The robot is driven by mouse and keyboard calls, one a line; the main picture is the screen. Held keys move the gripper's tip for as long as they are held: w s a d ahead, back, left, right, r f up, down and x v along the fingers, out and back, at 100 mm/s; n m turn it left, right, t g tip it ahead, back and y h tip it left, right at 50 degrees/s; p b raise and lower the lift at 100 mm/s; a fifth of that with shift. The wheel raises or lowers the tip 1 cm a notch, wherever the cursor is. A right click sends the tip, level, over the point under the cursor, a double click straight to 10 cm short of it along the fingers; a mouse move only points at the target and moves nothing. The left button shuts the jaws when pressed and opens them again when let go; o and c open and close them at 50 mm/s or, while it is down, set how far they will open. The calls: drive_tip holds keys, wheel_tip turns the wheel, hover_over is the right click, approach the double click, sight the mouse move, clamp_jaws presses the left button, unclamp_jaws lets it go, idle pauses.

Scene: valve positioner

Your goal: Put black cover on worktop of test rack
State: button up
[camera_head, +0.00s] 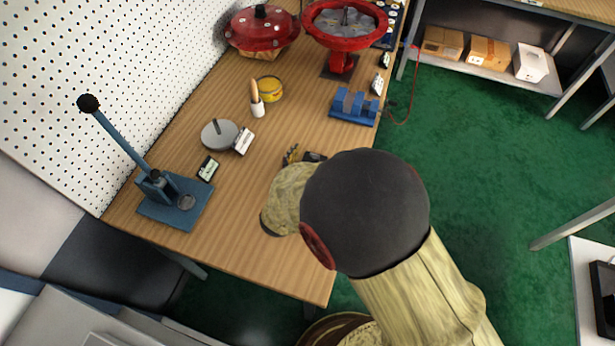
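I cannot surely pick out the black cover. A dark piece beside my gripper (302,156) may be part of the gripper or something it holds. My gripper is over the wooden worktop (250,220), mostly hidden behind my own wrist, so its opening does not show. A black box-like object (604,295) sits on a white surface (580,255) at the right edge, cut off by the frame. I cannot tell which furniture is the test rack.
On the worktop stand a blue lever press (172,202), a grey disc (220,134), a yellow tin (269,88), a blue fixture (354,106), a red flanged body (345,25) and a red domed part (262,30). A shelf (490,70) holds boxes. Green floor (490,160) is open.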

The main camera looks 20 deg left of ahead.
drive_tip(key=shift+c, duration=1.2)
drive_tip(key=c, duration=1.1)
drive_tip(key=shift+c, duration=0.7)
drive_tip(key=c, duration=0.4)
clamp_jaws()
